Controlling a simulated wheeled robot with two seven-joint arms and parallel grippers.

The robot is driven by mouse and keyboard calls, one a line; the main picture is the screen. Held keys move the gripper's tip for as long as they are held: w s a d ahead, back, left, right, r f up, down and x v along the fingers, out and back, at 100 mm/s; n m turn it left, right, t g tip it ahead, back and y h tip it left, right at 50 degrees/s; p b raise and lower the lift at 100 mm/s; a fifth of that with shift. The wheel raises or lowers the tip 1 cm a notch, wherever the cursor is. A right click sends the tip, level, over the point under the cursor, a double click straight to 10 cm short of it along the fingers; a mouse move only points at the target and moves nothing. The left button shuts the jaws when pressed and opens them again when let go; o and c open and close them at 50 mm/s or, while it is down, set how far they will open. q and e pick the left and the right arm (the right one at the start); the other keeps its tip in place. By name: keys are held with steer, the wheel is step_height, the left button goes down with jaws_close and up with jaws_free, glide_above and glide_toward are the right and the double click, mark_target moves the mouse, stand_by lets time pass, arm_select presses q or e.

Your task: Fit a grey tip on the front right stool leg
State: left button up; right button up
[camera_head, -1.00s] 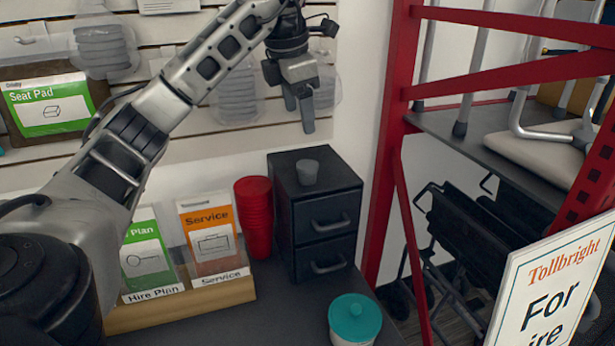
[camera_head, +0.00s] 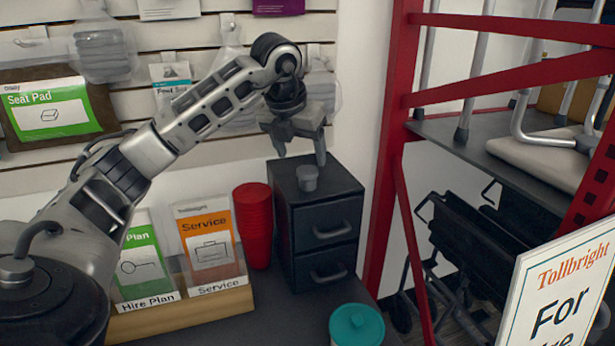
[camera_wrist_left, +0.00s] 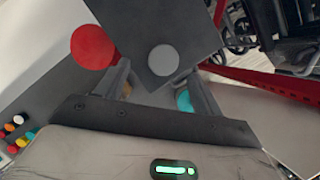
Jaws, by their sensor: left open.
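A small grey tip (camera_head: 308,178) stands on top of a black two-drawer cabinet (camera_head: 322,232). It also shows as a grey disc in the left wrist view (camera_wrist_left: 163,60). My left gripper (camera_head: 301,158) is open and empty, pointing down just above the tip. In the left wrist view, the tip appears ahead of my left gripper (camera_wrist_left: 161,88), between the lines of its two fingers and not touching them. Metal stool legs (camera_head: 470,85) with dark ends stand on the shelf at right. I cannot tell which is the front right leg. My right gripper is out of view.
Red stacked cups (camera_head: 253,225) stand left of the cabinet, with a leaflet holder (camera_head: 180,318) beyond. A teal-lidded tub (camera_head: 356,325) is in front. A red rack (camera_head: 400,100) and a sign (camera_head: 562,285) stand at right. Packages hang on the slatted wall behind.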

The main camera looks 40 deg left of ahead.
mark_target(308, 169)
arm_select(q)
steer(key=shift+d+p+x, duration=0.15)
steer(key=shift+p+x, duration=0.1)
steer(key=shift+x, duration=1.35)
steer(key=shift+d+p+x, duration=0.15)
steer(key=shift+p+x, duration=0.05)
steer(key=shift+x, duration=1.35)
steer(key=c, duration=1.1)
steer(key=shift+c, duration=0.2)
steer(key=shift+w+r, duration=0.1)
steer(key=shift+r, duration=0.45)
step_height(308, 169, up, 2)
steer(key=shift+d+r+b, duration=0.1)
steer(key=shift+r+b, duration=0.1)
steer(key=shift+b, duration=0.15)
steer(key=s+d+r, duration=0.9)
steer(key=s, duration=0.1)
steer(key=shift+s+r, duration=0.2)
steer(key=shift+s, duration=0.15)
